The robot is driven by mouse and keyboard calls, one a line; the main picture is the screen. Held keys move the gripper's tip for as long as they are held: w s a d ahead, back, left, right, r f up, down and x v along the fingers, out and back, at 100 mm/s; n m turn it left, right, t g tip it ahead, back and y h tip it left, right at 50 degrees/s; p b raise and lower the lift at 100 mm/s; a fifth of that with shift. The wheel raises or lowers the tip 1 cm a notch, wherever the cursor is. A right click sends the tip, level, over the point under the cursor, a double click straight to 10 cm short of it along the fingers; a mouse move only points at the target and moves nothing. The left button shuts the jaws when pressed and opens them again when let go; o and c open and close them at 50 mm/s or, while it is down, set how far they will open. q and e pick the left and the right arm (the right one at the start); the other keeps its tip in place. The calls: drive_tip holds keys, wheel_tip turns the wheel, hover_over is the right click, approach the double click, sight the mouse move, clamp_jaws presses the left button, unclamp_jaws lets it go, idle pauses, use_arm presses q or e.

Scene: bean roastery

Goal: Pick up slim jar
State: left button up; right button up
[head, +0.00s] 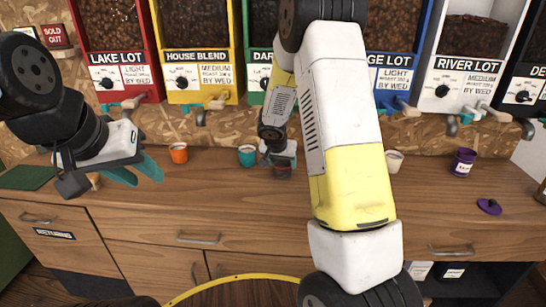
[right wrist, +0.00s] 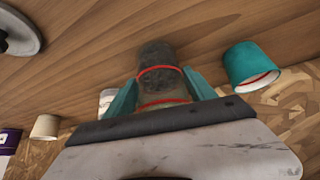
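The slim jar (head: 282,172) is a small clear jar with dark contents and red bands, at the back middle of the wooden counter. In the right wrist view the jar (right wrist: 160,85) lies between the two teal fingers. My right gripper (right wrist: 161,88) reaches down to it from above, and both fingers appear to press its sides. Whether its base touches the counter is hard to tell. In the head view the right gripper (head: 280,158) is partly hidden behind my own arm. My left gripper (head: 135,172) is open and empty above the left of the counter.
A teal cup (head: 247,155) stands close to the jar, also in the right wrist view (right wrist: 250,68). An orange cup (head: 179,153), white cup (head: 393,161), purple jar (head: 463,162) and purple lid (head: 489,206) are on the counter (head: 200,205). Bean dispensers (head: 200,70) hang above.

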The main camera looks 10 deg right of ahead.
drive_tip(key=c, duration=1.2)
drive_tip(key=shift+o, duration=0.2)
drive_tip(key=shift+r, duration=0.2)
drive_tip(key=shift+r, duration=0.65)
drive_tip(key=shift+f, duration=0.1)
